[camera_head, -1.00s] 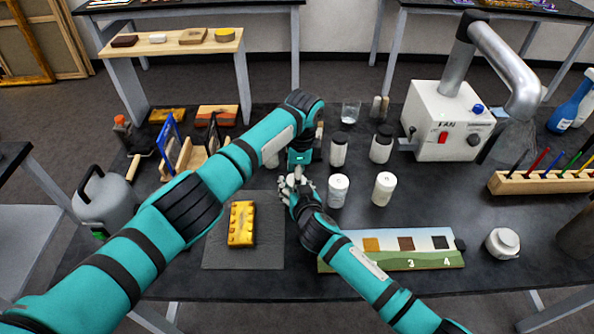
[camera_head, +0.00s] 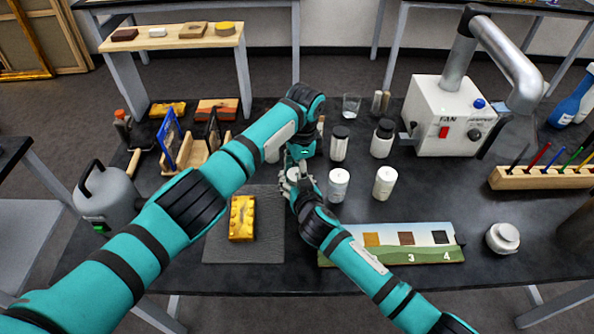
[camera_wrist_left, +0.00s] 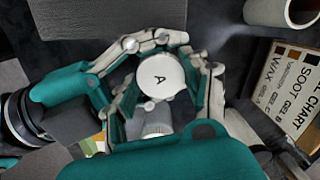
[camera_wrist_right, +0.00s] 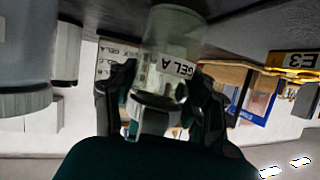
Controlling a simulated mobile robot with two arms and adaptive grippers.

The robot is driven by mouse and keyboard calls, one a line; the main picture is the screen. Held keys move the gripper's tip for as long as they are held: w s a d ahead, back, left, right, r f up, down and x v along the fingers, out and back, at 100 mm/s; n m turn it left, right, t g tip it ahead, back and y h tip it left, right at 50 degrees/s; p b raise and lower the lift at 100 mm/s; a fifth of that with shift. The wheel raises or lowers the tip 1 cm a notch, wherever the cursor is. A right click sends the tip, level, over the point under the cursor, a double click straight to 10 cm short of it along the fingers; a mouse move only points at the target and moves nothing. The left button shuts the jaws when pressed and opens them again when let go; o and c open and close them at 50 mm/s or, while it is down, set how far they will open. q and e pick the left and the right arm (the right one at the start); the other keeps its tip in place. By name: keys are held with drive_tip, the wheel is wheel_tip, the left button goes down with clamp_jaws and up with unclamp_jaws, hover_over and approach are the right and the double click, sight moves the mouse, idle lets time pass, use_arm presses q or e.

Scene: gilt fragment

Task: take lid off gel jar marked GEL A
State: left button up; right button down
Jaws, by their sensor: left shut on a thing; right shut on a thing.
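The GEL A jar (camera_wrist_right: 178,40) is a pale, translucent cylinder with a white label. My right gripper (camera_wrist_right: 155,105) is shut around it in the right wrist view. Part of the jar body shows just below the lid in the left wrist view. I cannot tell whether lid and jar touch. In the head view the left gripper (camera_head: 299,160) is above the right gripper (camera_head: 291,181), and they hide the jar.
Two white-lidded jars (camera_head: 338,185) (camera_head: 385,183) stand close to the right, with two black-lidded jars (camera_head: 339,144) (camera_head: 382,139) behind. A colour chart (camera_head: 390,244) lies in front. A yellow gilt fragment (camera_head: 242,218) rests on a grey mat (camera_head: 268,250). The fan box (camera_head: 440,115) stands at the back right.

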use_arm(q)
drive_tip(key=o, duration=1.3)
wheel_tip(320, 180, up, 4)
drive_tip(key=shift+d+r, duration=0.15)
drive_tip(key=shift+r, duration=0.1)
drive_tip(key=shift+c, duration=0.2)
wheel_tip(320, 180, up, 3)
drive_tip(key=m, duration=0.3)
drive_tip(key=shift+d+r, duration=0.1)
drive_tip(key=f, duration=0.7)
drive_tip(key=shift+a+f, duration=0.25)
drive_tip(key=shift+f, duration=0.1)
